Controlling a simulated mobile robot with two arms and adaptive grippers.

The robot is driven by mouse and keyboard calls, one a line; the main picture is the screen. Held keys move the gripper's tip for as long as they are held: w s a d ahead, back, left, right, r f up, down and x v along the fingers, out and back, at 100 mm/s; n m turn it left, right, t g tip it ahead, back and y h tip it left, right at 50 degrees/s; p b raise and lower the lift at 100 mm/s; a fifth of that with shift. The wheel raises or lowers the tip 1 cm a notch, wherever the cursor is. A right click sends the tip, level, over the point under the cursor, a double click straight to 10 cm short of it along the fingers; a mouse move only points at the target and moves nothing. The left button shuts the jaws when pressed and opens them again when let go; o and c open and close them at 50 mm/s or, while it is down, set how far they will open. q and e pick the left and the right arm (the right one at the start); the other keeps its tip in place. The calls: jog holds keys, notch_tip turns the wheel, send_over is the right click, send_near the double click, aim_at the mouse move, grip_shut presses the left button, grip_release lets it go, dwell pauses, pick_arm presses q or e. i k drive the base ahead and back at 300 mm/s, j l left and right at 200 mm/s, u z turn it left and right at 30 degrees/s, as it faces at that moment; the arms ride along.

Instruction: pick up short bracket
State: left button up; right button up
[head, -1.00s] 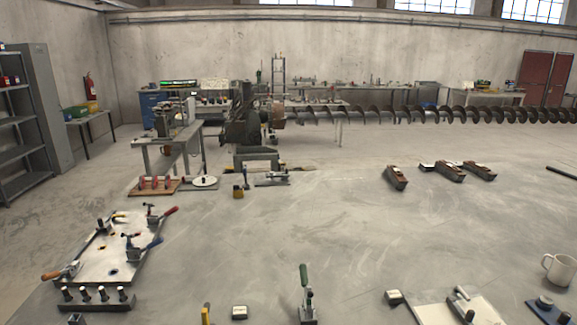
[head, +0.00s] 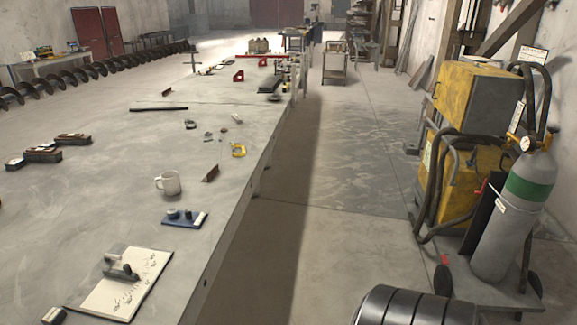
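I cannot tell for certain which piece is the short bracket. A small brown angle-shaped piece (head: 210,173) lies near the right edge of the grey table (head: 110,200), to the right of the white mug. Another small brown piece (head: 167,91) lies farther back on the table. Neither of my grippers shows in the head view.
A yellow welding machine (head: 470,100) and gas cylinder (head: 515,210) stand beyond.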

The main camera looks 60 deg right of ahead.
aim_at(207, 179)
jog(key=z, duration=1.9)
jog(key=i+z, duration=0.3)
jog(key=i, duration=3.6)
jog(key=i+l+u, duration=0.1)
jog(key=i+u, duration=0.3)
jog(key=i+l+u, duration=0.2)
jog(key=i+u, duration=0.25)
jog(key=i+l+u, duration=0.2)
jog(key=l+u, duration=0.2)
jog(key=j, duration=0.05)
